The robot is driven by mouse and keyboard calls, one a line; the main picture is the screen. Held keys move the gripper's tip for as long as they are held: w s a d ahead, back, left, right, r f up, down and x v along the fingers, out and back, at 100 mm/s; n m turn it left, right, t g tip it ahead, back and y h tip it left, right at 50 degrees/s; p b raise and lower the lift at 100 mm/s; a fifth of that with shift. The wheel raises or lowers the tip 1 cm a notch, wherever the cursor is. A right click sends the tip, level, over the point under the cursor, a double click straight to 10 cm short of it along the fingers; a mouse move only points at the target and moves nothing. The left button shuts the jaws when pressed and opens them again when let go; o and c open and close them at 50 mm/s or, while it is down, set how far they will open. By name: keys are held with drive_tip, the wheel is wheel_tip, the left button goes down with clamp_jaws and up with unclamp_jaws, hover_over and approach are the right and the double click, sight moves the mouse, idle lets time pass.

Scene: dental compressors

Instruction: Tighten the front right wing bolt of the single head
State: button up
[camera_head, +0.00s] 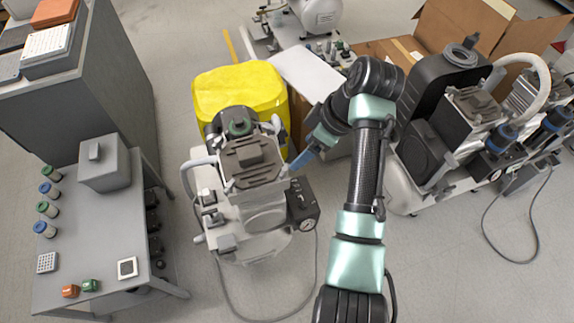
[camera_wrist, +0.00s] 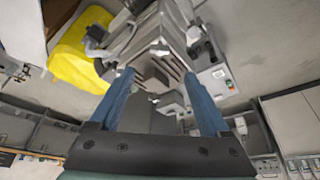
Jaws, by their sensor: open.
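The single-head compressor stands on the floor in the middle of the head view, with its grey ribbed head (camera_head: 250,160) on top of a pale tank (camera_head: 250,245). My gripper (camera_head: 297,164) is at the right side of this head, its blue fingers pointing down and left toward the head's edge. In the wrist view my gripper (camera_wrist: 158,76) shows two blue fingers spread apart, with nothing held between them. The grey head (camera_wrist: 152,45) lies beyond the fingertips. The front right wing bolt is too small or hidden to make out clearly.
A yellow bin (camera_head: 240,88) stands close behind the compressor. A black control box (camera_head: 302,203) juts out at its right. A grey bench (camera_head: 95,235) is at the left. Another compressor (camera_head: 440,145) stands at the right, beyond my arm. Cables lie on the floor.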

sight(284, 169)
drive_tip(key=b+x, duration=0.1)
drive_tip(key=x, duration=1)
drive_tip(key=shift+w+f, duration=0.1)
drive_tip(key=shift+f, duration=0.15)
drive_tip(key=shift+c, duration=0.2)
clamp_jaws()
